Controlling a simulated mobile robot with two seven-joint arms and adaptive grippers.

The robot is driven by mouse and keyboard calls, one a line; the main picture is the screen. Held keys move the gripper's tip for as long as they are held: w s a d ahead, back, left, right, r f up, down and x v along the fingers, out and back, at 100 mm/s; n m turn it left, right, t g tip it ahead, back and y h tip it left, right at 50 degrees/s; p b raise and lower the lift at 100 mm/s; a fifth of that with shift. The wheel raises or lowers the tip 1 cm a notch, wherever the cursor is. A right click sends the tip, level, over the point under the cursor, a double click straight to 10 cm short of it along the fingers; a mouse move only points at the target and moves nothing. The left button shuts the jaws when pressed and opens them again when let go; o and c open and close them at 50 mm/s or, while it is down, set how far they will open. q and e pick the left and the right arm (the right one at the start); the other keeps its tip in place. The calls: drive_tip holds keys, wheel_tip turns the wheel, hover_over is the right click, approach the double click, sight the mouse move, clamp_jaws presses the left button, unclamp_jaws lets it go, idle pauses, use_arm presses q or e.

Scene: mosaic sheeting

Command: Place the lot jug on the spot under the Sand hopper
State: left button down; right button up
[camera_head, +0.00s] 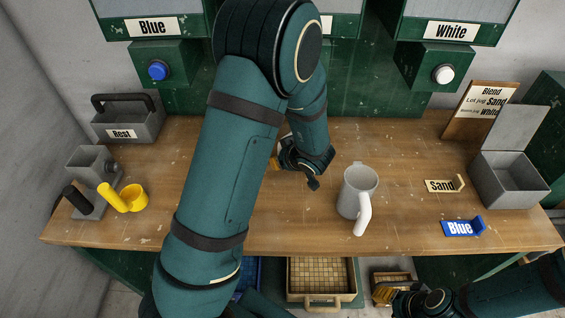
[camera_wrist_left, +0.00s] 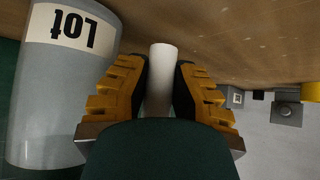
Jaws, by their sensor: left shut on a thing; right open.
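The lot jug (camera_wrist_left: 62,110) is a grey cylinder with a "Lot" label and a pale handle (camera_wrist_left: 160,85). In the left wrist view my left gripper (camera_wrist_left: 160,72) is shut on that handle. In the head view my left gripper (camera_head: 275,163) is over the middle of the bench, and my arm hides most or all of the jug. My right gripper (camera_head: 385,293) is open and empty below the bench's front edge.
Another pale jug (camera_head: 356,190) stands upright right of my left gripper. Sand (camera_head: 440,186) and Blue (camera_head: 460,228) signs and an open grey box (camera_head: 508,188) are at right. A yellow scoop (camera_head: 125,198) and Rest caddy (camera_head: 125,128) are at left. White hopper's knob (camera_head: 443,75) projects at back.

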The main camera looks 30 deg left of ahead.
use_arm(q)
drive_tip(key=shift+f, duration=0.3)
drive_tip(key=shift+r, duration=0.15)
drive_tip(key=c, duration=1)
unclamp_jaws()
drive_tip(key=shift+f, duration=0.2)
drive_tip(key=shift+o, duration=0.2)
drive_tip(key=shift+r, duration=0.25)
drive_tip(key=p+v, duration=0.5)
drive_tip(key=v, duration=0.7)
